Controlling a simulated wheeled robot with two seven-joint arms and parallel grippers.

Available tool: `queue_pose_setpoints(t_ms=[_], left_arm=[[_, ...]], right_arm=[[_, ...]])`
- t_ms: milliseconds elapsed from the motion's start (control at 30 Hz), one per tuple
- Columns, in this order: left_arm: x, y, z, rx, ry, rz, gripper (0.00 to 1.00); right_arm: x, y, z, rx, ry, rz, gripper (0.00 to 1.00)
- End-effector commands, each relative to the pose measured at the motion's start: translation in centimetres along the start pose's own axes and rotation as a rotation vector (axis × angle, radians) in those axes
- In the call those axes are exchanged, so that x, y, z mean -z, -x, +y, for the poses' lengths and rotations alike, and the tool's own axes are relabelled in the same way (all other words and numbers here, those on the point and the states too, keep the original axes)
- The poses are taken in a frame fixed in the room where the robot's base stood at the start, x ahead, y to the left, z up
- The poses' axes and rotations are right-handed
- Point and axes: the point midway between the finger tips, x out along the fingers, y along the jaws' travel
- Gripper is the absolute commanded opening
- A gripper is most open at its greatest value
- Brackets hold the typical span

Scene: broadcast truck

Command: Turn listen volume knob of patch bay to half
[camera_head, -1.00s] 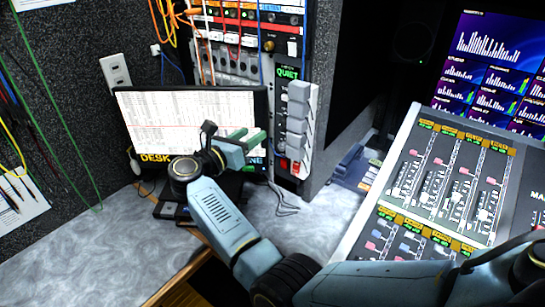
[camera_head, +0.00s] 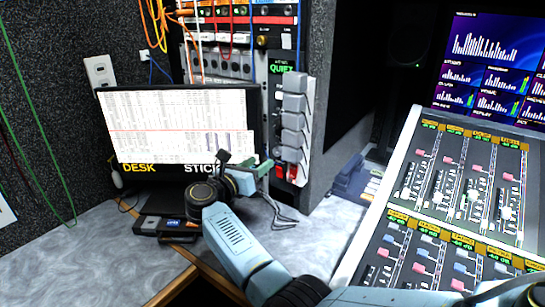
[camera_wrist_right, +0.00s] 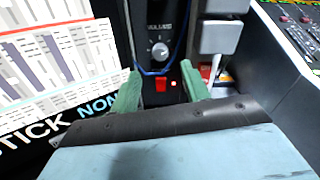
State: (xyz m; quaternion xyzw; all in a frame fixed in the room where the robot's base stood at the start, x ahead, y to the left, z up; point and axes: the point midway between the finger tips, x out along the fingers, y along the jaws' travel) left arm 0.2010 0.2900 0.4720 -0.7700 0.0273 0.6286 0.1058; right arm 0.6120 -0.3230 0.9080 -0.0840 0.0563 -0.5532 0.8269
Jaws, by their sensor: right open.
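The volume knob (camera_wrist_right: 159,50) is a small round dial on the dark narrow panel of the patch bay in the right wrist view. A white scale surrounds it and lettering sits above it. My right gripper (camera_wrist_right: 160,83) is open, with its two green fingers below the knob, one to each side. No contact with the knob shows. In the head view the right gripper (camera_head: 258,168) is in front of the lower part of the patch bay rack (camera_head: 240,68); the knob is too small to make out surely there. My left gripper is not in view.
A red button (camera_wrist_right: 161,85) sits below the knob. Grey blocks (camera_head: 294,115) stand just right of the panel. A monitor (camera_head: 175,125) stands left, its right edge close to my gripper. Loose cables (camera_head: 283,212) lie on the desk. A mixing console (camera_head: 460,200) fills the right.

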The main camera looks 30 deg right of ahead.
Motion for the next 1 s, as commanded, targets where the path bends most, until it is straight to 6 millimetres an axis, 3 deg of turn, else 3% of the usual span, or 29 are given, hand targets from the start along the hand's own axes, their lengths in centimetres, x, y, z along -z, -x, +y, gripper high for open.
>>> queue_pose_setpoints(t_ms=[100,300,500,767,1000], left_arm=[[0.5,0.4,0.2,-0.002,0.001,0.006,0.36],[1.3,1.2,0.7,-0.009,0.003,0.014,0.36],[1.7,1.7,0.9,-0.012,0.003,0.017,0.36],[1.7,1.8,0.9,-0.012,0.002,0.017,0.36],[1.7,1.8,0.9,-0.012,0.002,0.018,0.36]], right_arm=[[0.0,-2.7,-0.1,0.003,0.002,-0.004,0.46],[0.0,-5.9,0.0,0.001,0.000,-0.003,0.46],[0.0,-7.3,0.0,0.000,0.000,-0.001,0.46],[0.0,-7.4,0.0,-0.001,0.000,0.000,0.46],[0.0,-7.4,0.0,-0.001,0.000,0.000,0.19]])
